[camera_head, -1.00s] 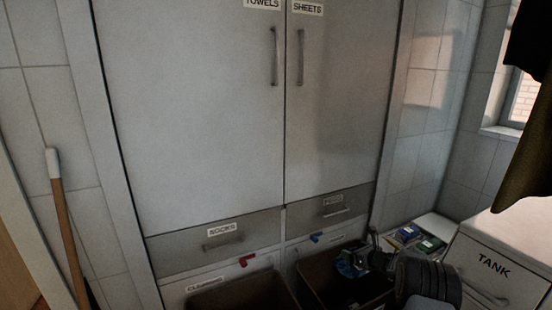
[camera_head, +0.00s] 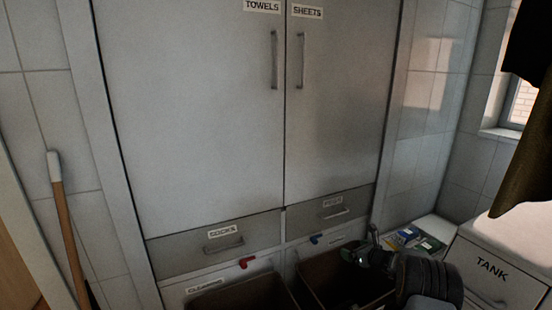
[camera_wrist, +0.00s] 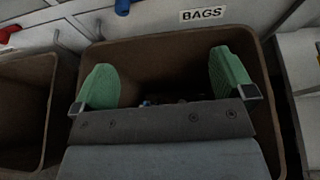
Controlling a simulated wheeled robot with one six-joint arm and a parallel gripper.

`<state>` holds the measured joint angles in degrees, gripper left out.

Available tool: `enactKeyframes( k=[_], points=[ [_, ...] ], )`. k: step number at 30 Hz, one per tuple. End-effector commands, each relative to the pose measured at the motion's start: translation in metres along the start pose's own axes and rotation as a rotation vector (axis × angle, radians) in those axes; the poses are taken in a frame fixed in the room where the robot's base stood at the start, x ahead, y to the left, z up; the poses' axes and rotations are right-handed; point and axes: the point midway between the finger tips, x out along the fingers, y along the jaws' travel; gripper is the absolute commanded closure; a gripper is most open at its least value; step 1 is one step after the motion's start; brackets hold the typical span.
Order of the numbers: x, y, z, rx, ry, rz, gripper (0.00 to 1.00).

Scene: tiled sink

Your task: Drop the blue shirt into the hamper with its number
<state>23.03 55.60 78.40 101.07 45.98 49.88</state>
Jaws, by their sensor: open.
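My gripper (camera_head: 362,250) is over the right brown hamper (camera_head: 312,278). In the wrist view my gripper (camera_wrist: 162,62) has its two green fingers wide apart with nothing between them. That hamper's rim (camera_wrist: 165,41) surrounds the fingers, and its inside is dark. A few small bluish and pale bits show low inside, just past the gripper's palm; they may be part of the blue shirt, but the palm hides most of them. The shirt is not clearly visible in either view. I can read no number on the hampers.
A second brown hamper (camera_head: 250,293) stands to the left; it shows in the wrist view (camera_wrist: 22,105). Behind are a red tab (camera_head: 249,263), a blue tab (camera_head: 316,239) and a BAGS label (camera_wrist: 201,15). A white TANK cabinet (camera_head: 500,262) stands at right. A wooden-handled pole (camera_head: 66,230) leans at left.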

Motion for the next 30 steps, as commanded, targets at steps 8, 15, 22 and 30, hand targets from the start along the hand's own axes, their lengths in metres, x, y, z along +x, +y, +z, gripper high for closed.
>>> enactKeyframes(
  k=[8, 15, 22, 30],
  points=[
    [-0.026, 0.017, 0.049, -0.002, 0.002, 0.019, 0.00],
    [-0.050, 0.057, 0.065, -0.017, 0.001, 0.051, 0.00],
    [-0.076, 0.093, 0.081, -0.023, 0.001, 0.068, 0.00],
    [-0.111, 0.133, 0.101, -0.027, 0.001, 0.074, 0.00]
  ],
)
